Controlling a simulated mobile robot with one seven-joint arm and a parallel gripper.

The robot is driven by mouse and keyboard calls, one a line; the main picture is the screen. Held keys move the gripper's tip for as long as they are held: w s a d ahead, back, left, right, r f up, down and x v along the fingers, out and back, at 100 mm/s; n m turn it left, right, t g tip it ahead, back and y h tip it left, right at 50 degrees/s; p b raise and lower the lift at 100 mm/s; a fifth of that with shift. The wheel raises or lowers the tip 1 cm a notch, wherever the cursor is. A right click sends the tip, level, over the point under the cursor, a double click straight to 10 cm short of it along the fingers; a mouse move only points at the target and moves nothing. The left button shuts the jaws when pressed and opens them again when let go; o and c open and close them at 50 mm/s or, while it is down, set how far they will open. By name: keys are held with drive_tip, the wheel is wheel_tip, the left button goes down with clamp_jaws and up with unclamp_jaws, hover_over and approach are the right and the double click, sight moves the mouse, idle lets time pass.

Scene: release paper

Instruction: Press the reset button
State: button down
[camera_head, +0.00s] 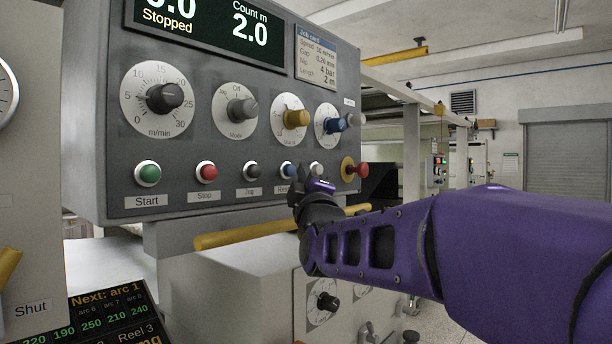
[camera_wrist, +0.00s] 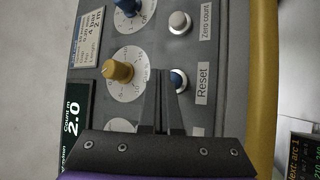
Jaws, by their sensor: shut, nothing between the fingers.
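The reset button (camera_head: 287,168) is a blue button in a pale ring, in the lower row of the grey control panel (camera_head: 90,120). Its label is partly hidden by my gripper (camera_head: 298,186) in the head view. In the wrist view the blue button (camera_wrist: 178,80) lies just right of my fingertips (camera_wrist: 160,74), with the "Reset" label (camera_wrist: 202,86) beside it. My gripper is shut and empty, its fingers pointing at the panel close to the button. I cannot tell whether they touch it.
Green Start (camera_head: 148,173), red Stop (camera_head: 207,172) and a dark button (camera_head: 252,171) sit to the left. A pale button (camera_head: 316,170) and a red mushroom button (camera_head: 357,170) sit to the right. Dials are above; a yellow rail (camera_head: 240,236) runs below the panel.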

drive_tip(key=shift+s+d+r+b, duration=0.15)
drive_tip(key=shift+s+d+b, duration=0.2)
drive_tip(key=shift+s+d, duration=1.45)
drive_tip(key=shift+w+d, duration=0.1)
drive_tip(key=shift+w, duration=0.05)
